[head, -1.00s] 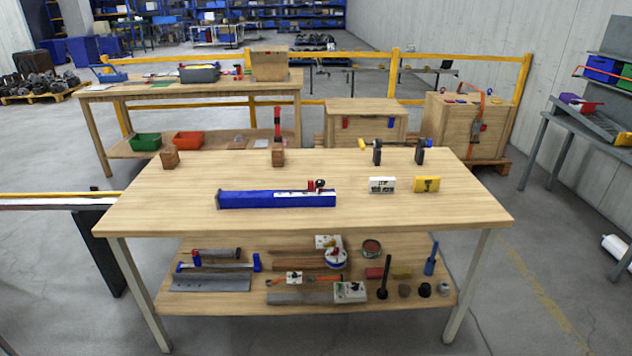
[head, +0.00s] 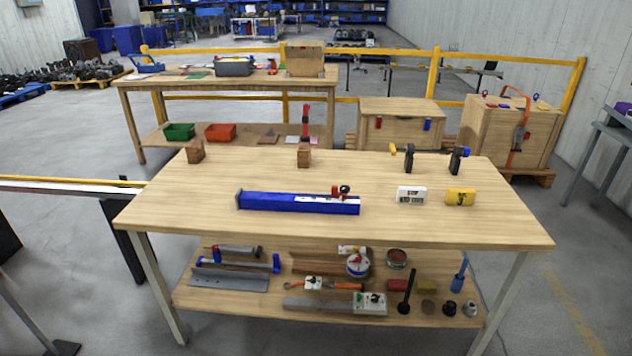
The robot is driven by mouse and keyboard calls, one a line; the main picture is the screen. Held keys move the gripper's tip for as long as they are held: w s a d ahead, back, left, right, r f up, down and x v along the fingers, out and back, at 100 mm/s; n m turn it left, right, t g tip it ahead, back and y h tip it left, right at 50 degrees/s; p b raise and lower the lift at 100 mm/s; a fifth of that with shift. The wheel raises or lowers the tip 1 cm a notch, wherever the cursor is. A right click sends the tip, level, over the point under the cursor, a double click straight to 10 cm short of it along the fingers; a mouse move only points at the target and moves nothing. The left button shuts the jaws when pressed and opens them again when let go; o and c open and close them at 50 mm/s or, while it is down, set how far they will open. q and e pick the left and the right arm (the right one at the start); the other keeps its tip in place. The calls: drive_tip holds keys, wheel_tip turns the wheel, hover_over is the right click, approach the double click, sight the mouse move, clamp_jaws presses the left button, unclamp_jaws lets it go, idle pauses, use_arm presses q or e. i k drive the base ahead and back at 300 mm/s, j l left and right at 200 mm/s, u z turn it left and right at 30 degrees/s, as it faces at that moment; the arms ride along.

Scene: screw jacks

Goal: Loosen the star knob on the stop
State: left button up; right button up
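A long blue bar (head: 275,202) lies on the wooden table (head: 430,228), left of the middle, with a pale strip along its right part. A small red stop (head: 336,190) with a dark star knob (head: 345,189) sits on the bar near its right end. The knob is too small to tell how tight it is. Neither of my grippers shows in the head view.
Two black clamps (head: 409,157) and two wooden blocks (head: 304,155) stand along the back edge. Tools lie on the lower shelf (head: 235,298). The table's front strip is clear.

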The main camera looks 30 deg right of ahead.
sight(345, 190)
drive_tip(key=i+l+u, duration=0.1)
drive_tip(key=l+u, duration=0.15)
drive_tip(key=l, duration=0.2)
drive_tip(key=l+u, duration=0.2)
drive_tip(key=l, duration=0.25)
drive_tip(key=l+u, duration=0.1)
drive_tip(key=l, duration=0.85)
drive_tip(key=i, duration=0.05)
